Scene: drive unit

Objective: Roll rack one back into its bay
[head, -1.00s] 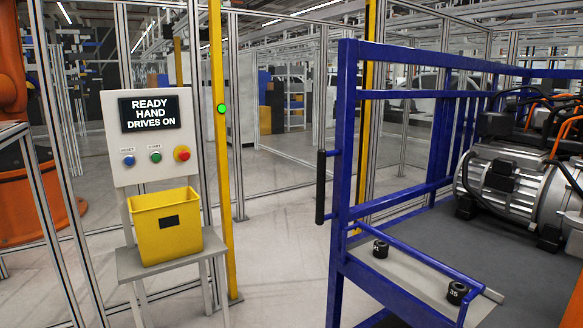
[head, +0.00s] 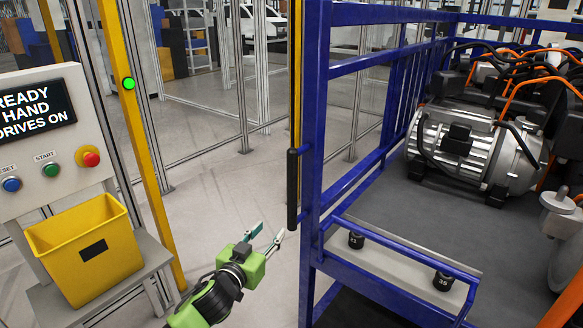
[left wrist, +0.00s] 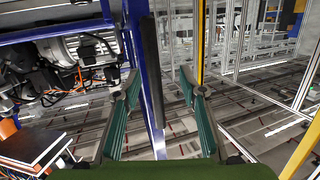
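The rack (head: 313,130) is a blue frame on the right of the head view, carrying a silver drive unit (head: 465,150) with orange cables. A black upright handle (head: 292,190) is fixed to its near left post. My left gripper (head: 267,235), green with grey fingers, is just left of and below the handle, open and empty. In the left wrist view the handle (left wrist: 152,70) stands ahead, in line with the gap between the spread fingers (left wrist: 160,110); I see no contact. My right gripper is not in view. The bay cannot be made out.
A yellow bin (head: 85,250) sits on a small grey stand at left, below a panel (head: 45,135) reading "READY HAND DRIVES ON". A yellow post (head: 135,130) bears a lit green lamp. Two black weights lie on the rack's front shelf (head: 400,262). Floor (head: 225,190) between post and rack is clear.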

